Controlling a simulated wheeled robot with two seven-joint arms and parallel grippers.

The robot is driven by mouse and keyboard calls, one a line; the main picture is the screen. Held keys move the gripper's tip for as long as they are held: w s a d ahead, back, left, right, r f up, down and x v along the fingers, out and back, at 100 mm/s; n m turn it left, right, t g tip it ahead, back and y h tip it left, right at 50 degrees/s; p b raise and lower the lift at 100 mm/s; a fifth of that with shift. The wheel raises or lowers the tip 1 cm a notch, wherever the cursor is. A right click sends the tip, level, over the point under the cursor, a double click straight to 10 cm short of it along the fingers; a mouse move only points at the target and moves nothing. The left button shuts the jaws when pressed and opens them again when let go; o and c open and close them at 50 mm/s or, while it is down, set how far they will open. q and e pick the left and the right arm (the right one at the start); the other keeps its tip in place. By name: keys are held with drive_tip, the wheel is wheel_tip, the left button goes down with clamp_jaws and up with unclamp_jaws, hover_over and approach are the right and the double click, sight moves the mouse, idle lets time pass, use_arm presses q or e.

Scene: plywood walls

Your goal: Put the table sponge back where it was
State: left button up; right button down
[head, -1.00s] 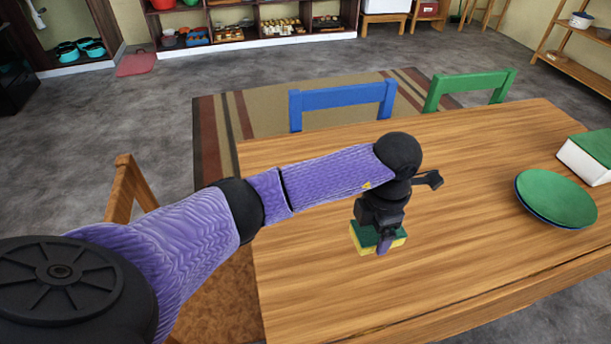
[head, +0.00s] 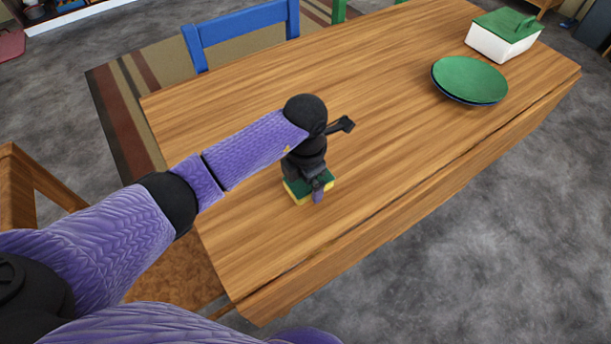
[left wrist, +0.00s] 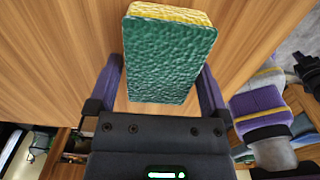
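The table sponge is a small block, green on one face and yellow on the other. In the head view the sponge (head: 296,194) is at my left gripper, over the near left part of the wooden table (head: 390,135). My left gripper (head: 311,187) points down at it and hides part of it. In the left wrist view the sponge (left wrist: 168,58) fills the space between the two fingers of the left gripper (left wrist: 162,85), which looks shut on it. Whether the sponge touches the tabletop is hard to tell. My right gripper is not seen.
A green plate on a dark blue one (head: 469,79) stands at the table's right part. A white box with a green top (head: 503,36) is behind it. A blue chair (head: 242,30) stands at the far side, a wooden chair (head: 22,185) at the left end. The table's middle is clear.

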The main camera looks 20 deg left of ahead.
use_arm(q)
wheel_tip(320, 180, up, 12)
drive_tip(key=p, duration=0.4)
drive_tip(key=shift+p, duration=0.35)
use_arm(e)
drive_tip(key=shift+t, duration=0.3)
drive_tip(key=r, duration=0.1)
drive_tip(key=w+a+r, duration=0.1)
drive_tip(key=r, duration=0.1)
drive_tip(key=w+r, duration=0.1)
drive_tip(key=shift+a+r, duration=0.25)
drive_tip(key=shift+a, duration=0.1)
use_arm(q)
drive_tip(key=shift+r, duration=0.1)
